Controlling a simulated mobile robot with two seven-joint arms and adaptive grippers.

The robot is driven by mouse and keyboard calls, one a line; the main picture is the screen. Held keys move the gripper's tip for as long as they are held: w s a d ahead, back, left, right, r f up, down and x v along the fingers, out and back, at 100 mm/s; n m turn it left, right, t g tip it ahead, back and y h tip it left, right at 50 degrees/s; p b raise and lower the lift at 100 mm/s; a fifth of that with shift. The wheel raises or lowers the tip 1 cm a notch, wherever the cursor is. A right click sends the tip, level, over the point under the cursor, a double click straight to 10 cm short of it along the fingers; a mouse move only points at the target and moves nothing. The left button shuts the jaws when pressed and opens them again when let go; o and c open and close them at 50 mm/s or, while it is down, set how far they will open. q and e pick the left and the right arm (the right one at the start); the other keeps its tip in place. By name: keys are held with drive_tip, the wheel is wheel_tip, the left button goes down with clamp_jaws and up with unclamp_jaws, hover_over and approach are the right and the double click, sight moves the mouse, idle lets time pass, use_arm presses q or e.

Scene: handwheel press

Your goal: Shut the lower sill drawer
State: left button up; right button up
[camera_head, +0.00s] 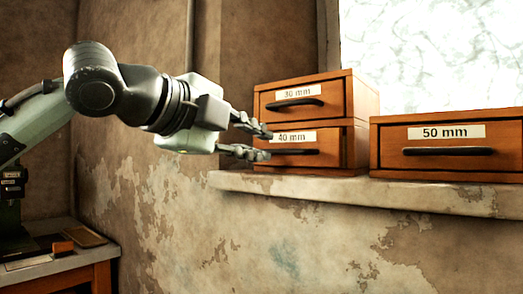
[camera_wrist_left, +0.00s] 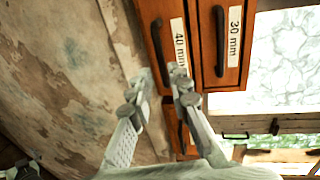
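The lower drawer, labelled 40 mm (camera_head: 330,137), sits in the bottom of the wooden two-drawer stack on the sill. It has a dark bar handle, and I cannot tell for sure how far its front stands out. My left gripper (camera_head: 265,143) is open, with its fingertips at the left end of that drawer front, close to the handle. Nothing shows between the fingers, and contact is unclear. In the left wrist view the open fingers (camera_wrist_left: 158,87) point toward the 40 mm drawer (camera_wrist_left: 150,12).
The 30 mm drawer (camera_head: 335,94) is directly above. A wider 50 mm drawer box (camera_head: 390,140) stands to the right. The stone sill (camera_head: 400,195) runs below them, with a bright window behind. A small table (camera_head: 70,265) is at the lower left.

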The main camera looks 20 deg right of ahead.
sight(280, 151)
use_arm(q)
drive_tip(key=x, duration=0.7)
drive_tip(key=shift+d, duration=0.25)
clamp_jaws()
